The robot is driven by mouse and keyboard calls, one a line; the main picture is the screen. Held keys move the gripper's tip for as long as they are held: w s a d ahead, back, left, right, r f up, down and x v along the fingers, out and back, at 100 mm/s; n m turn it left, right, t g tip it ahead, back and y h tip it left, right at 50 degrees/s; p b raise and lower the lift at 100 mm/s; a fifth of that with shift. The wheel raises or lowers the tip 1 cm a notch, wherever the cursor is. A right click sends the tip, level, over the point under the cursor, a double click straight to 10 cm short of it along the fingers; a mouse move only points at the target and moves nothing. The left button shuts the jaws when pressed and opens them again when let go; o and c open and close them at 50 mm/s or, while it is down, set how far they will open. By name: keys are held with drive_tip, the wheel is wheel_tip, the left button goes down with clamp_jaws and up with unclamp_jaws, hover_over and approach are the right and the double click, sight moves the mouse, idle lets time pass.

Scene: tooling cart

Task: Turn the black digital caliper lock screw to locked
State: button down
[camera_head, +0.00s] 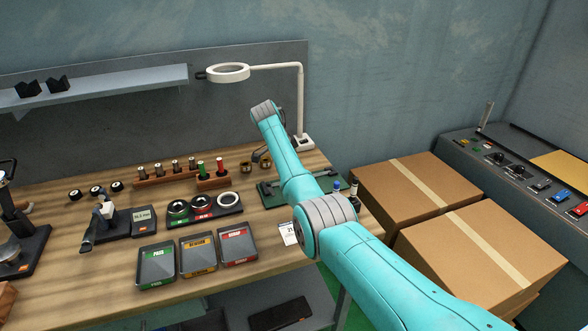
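A green mat (268,199) lies on the right part of the wooden bench. A dark, long tool (326,178) that looks like the black digital caliper lies on it. My teal forearm crosses in front and hides the tool's middle. The lock screw is too small or hidden, so I cannot tell its position. My arm reaches in from the lower right, and its far joint stands above the bench near the lamp.
Pass, review and scrap trays (157,265) line the front. A ring gauge holder (203,208), a plug rack (170,176) and a device with a small display (143,219) stand left. A ring lamp (228,73) rises behind. Cardboard boxes (420,190) stand right.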

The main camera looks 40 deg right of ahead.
idle(0.3)
drive_tip(key=c, duration=1.1)
unclamp_jaws()
drive_tip(key=shift+o, duration=0.2)
drive_tip(key=v, duration=1.2)
drive_tip(key=shift+w, duration=0.15)
drive_tip(key=shift+f, duration=0.1)
